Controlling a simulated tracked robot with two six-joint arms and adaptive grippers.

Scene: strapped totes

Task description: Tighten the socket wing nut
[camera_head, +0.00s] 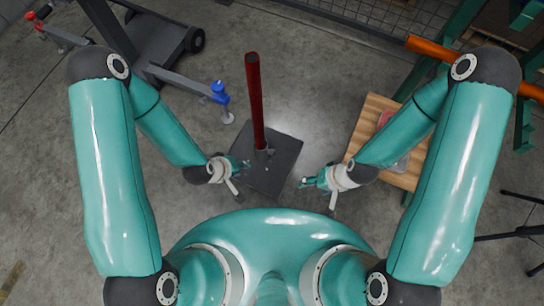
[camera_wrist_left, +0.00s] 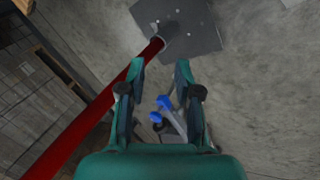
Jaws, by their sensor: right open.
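A red pole (camera_head: 256,100) stands in a dark socket (camera_head: 262,154) on a square grey base plate (camera_head: 282,165). The wing nut is too small to make out clearly at the socket. My left gripper (camera_head: 241,164) is left of the socket, close to the plate's left edge; its fingers (camera_wrist_left: 160,66) are apart and empty. My right gripper (camera_head: 306,182) is open and empty, just right of the plate.
A wheeled grey frame (camera_head: 160,45) is at upper left. A wooden surface (camera_head: 365,125) and orange bar (camera_head: 432,47) are right. Floor around the plate is clear.

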